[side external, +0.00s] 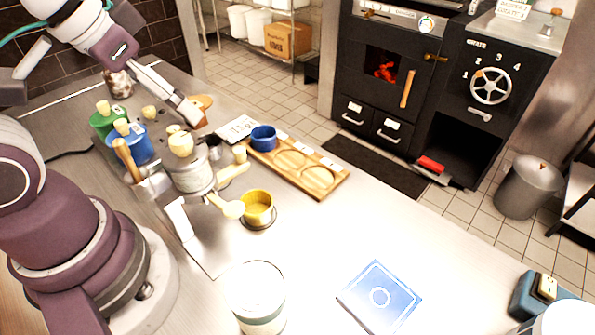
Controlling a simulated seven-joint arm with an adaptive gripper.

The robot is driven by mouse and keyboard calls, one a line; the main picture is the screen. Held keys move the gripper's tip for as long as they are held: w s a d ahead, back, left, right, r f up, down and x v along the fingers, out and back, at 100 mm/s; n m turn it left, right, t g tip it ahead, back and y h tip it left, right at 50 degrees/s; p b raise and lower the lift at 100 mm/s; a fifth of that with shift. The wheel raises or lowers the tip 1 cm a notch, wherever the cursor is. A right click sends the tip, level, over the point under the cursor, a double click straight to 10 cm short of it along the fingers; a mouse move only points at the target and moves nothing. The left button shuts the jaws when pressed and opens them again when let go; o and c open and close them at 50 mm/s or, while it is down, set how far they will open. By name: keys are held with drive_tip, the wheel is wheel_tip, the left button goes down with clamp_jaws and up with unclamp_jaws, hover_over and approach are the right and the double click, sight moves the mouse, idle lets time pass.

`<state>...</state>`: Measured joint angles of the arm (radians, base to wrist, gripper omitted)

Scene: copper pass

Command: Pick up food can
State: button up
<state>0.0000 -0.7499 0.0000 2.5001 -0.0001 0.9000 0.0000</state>
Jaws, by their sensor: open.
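I cannot tell for sure which item is the food can. A small brown-and-white patterned can-like container (118,84) stands at the back left of the counter, partly behind my arm. A larger white cylinder (255,297) with a pale top and a dark band low down stands at the front edge. My gripper (192,112) reaches down from the upper left over the back of the counter, beside the wooden-topped containers. It is open, and I see nothing held in it. Its fingers are small and seen from the side.
A grey pot (192,181), green canister (103,121) and blue canister (137,150) crowd the left. A wooden tray (318,181) holds a blue cup (263,138). A yellow cup (258,207) sits nearby. A blue book-like square (380,297) lies at front right; the counter between is clear.

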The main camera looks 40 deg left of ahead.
drive_tip(key=o, duration=0.4)
drive_tip(key=shift+d, duration=0.15)
drive_tip(key=d+f+m+g+h, duration=0.1)
drive_tip(key=d+f+m+g, duration=0.2)
drive_tip(key=d+m, duration=0.7)
drive_tip(key=m+g, duration=0.2)
drive_tip(key=m, duration=0.4)
hover_over(259, 302)
drive_tip(key=w, duration=0.1)
drive_tip(key=shift+y, duration=0.4)
drive_tip(key=f, duration=0.4)
drive_tip(key=shift+a+f, duration=0.15)
drive_tip(key=shift+a, duration=0.2)
drive_tip(key=shift+m+g, duration=0.3)
drive_tip(key=f, duration=1)
drive_tip(key=shift+a+f, duration=0.3)
drive_tip(key=shift+a, duration=0.1)
